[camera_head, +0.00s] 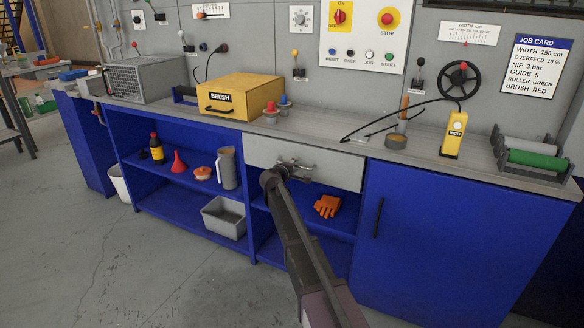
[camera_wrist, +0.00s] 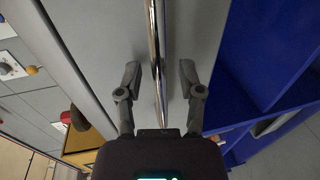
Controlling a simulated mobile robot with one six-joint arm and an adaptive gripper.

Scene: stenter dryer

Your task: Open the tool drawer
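The tool drawer has a light grey front (camera_head: 342,172) under the worktop, above the open shelf, and looks shut. Its front also fills the upper middle of the wrist view (camera_wrist: 205,30). The drawer's shiny bar handle (camera_wrist: 157,50) runs upright through the wrist view. My gripper (camera_wrist: 160,72) has its fingers apart, one on each side of the bar, with a visible gap on both sides. In the head view my gripper (camera_head: 291,172) is at the middle of the drawer front and hides most of the handle.
A blue door (camera_head: 435,240) with a black handle is to the right. Orange gloves (camera_head: 327,206) and a grey bin (camera_head: 224,217) lie on shelves below. The worktop above holds a yellow BRUSH box (camera_head: 240,97) and a yellow pendant (camera_head: 452,135). Floor in front is clear.

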